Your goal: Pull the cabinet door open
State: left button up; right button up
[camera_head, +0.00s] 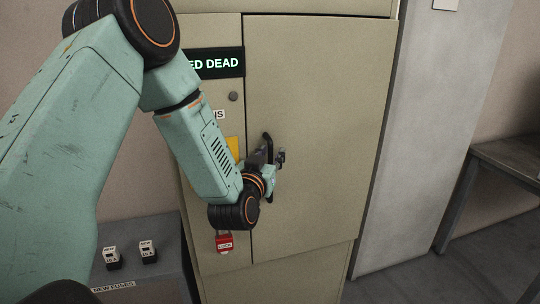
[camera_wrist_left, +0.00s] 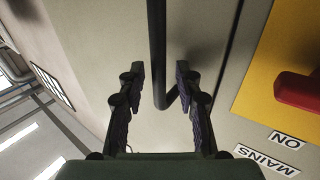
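The beige cabinet door (camera_head: 330,110) fills the middle of the head view and looks shut against its frame. A black bar handle (camera_head: 267,140) is on its left edge, partly hidden by my left gripper (camera_head: 280,157). In the left wrist view the handle (camera_wrist_left: 157,50) runs down between the two fingers of my left gripper (camera_wrist_left: 158,77). The fingers are open, with a visible gap on each side of the bar. The door's surface (camera_wrist_left: 95,45) lies behind them. My right gripper is not in view.
Left of the door is a fixed panel with a lit sign (camera_head: 215,63) and a red lock tag (camera_head: 224,242). The wrist view shows a red switch handle (camera_wrist_left: 298,92) on yellow. A bench with fuses (camera_head: 112,258) stands at lower left, a grey column (camera_head: 425,130) at right.

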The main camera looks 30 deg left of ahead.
pick_arm(q)
jog(key=shift+d, duration=0.15)
jog(key=shift+c, duration=1.4)
jog(key=shift+a, duration=0.2)
grip_shut()
jog(key=shift+d, duration=0.1)
jog(key=shift+w, duration=0.1)
